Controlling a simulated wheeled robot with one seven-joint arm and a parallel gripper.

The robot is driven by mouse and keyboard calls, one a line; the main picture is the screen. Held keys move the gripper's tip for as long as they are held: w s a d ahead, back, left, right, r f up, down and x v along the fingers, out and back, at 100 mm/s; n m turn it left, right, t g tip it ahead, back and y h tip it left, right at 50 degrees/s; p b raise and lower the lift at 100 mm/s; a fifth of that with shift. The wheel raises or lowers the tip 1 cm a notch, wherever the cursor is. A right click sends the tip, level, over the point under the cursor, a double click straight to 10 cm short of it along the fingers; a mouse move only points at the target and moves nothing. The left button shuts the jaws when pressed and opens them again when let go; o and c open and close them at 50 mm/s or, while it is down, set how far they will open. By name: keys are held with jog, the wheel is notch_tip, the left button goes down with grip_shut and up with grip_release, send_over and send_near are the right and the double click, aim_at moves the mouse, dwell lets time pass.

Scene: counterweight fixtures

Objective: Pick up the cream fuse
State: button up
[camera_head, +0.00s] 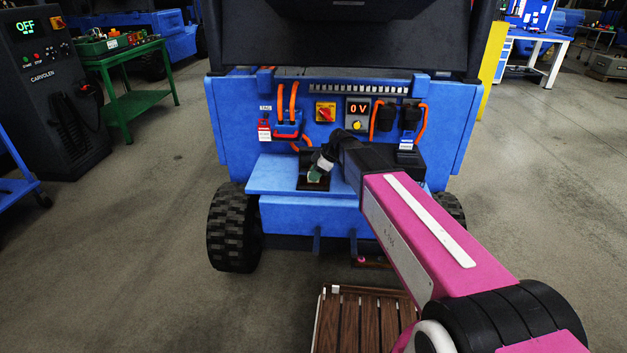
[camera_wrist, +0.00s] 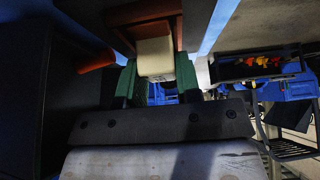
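The cream fuse (camera_wrist: 155,57) is a pale block in the wrist view. Its upper part meets a dark holder with a reddish-brown part (camera_wrist: 147,14). My gripper (camera_wrist: 157,72) has green fingers on the left and right of the fuse, and no clear gap shows on either side, so it looks shut on the fuse. In the head view my gripper (camera_head: 316,174) is low over the blue shelf (camera_head: 275,178) of the blue machine, at a small dark block. The fuse cannot be made out there, and my arm covers part of the shelf.
A red tag (camera_head: 264,131) hangs at left. A slatted wooden platform (camera_head: 362,322) lies in front. Open floor shows on both sides.

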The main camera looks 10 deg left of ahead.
jog(key=shift+r, duration=0.15)
jog(key=shift+r, duration=0.65)
notch_tip(320, 180, up, 3)
jog(key=shift+f, duration=0.15)
jog(key=s+a+r, duration=0.2)
jog(key=a, duration=0.1)
jog(key=s+a+r, duration=0.2)
jog(key=s+a, duration=0.1)
jog(key=s+a+r, duration=0.2)
jog(key=a, duration=0.1)
jog(key=shift+s+a+r, duration=0.1)
jog(key=shift+s+r, duration=0.05)
jog(key=shift+r, duration=0.2)
